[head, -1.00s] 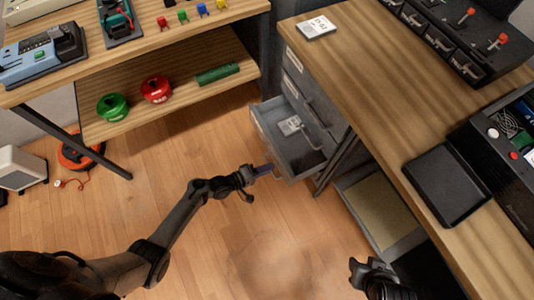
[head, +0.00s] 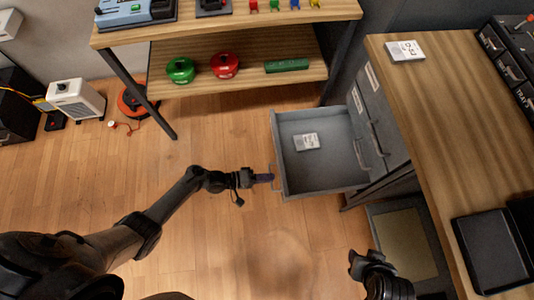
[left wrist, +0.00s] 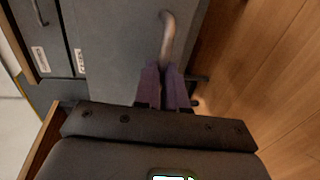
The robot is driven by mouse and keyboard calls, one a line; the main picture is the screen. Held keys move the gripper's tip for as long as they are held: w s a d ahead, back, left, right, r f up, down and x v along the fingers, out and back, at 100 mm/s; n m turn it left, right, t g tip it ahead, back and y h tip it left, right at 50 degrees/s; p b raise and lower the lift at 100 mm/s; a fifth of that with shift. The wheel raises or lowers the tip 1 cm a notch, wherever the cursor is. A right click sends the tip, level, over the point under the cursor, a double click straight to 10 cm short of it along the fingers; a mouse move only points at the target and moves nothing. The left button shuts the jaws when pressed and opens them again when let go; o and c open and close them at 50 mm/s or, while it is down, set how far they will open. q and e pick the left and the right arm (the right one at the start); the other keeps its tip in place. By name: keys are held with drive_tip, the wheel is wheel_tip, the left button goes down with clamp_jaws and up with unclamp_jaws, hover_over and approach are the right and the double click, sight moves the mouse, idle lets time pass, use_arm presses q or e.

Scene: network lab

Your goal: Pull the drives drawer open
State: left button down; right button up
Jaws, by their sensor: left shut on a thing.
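The grey drawer (head: 325,189) stands pulled out from the cabinet in the head view, with a small white labelled drive (head: 307,142) lying inside. My left gripper (head: 264,178) is at the drawer's front, its purple fingers shut on the bar handle (head: 273,168). In the left wrist view the fingers (left wrist: 165,82) close around the lower end of the curved handle (left wrist: 168,38), against the grey drawer front (left wrist: 115,55). Any label on this drawer is not readable. My right gripper (head: 366,268) is low in the head view, away from the drawer; its fingers are unclear.
A lower drawer or bin (head: 402,246) with a beige bottom stands open under the worktop (head: 440,130). A black tray (head: 492,252) and a white labelled drive (head: 405,50) lie on the worktop. A shelf (head: 240,77) with spools stands behind. The floor around my left arm is clear.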

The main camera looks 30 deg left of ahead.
use_arm(q)
drive_tip(key=c, duration=1.2)
unclamp_jaws()
drive_tip(key=shift+p+v, duration=1.65)
drive_tip(key=shift+v, duration=3.75)
drive_tip(key=shift+d, duration=0.1)
